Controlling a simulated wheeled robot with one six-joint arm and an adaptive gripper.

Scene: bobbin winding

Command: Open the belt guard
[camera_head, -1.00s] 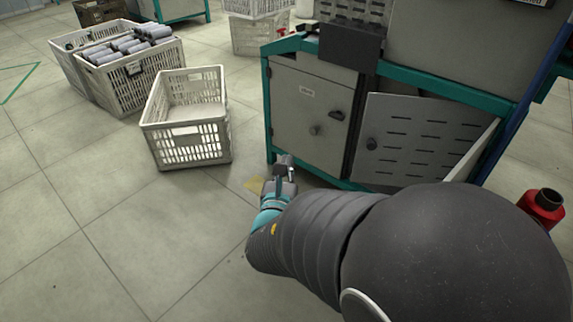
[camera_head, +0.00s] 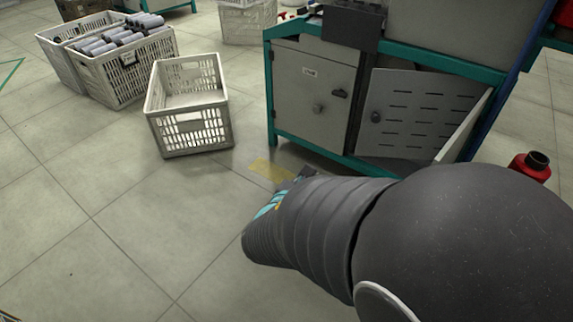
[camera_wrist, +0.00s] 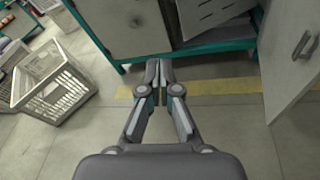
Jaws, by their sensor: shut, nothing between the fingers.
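A grey slotted panel (camera_head: 420,105) with a dark knob (camera_head: 376,117) sits at an angle in the right bay of the teal-framed cabinet, a dark gap beside it. It also shows at the top of the wrist view (camera_wrist: 218,12). A pale panel (camera_head: 463,128) stands out from the cabinet's right side. In the wrist view a pale panel with a handle (camera_wrist: 292,62) stands at the right. I cannot tell which panel is the belt guard. My gripper (camera_wrist: 159,68) is shut and empty, low in front of the cabinet, apart from the panels. My arm mostly hides it in the head view.
A closed grey door (camera_head: 312,95) fills the cabinet's left bay. An empty white crate (camera_head: 190,125) stands left of the cabinet, with crates of bobbins (camera_head: 125,80) beyond. A red container (camera_head: 529,166) is at the right. The floor at the left front is clear.

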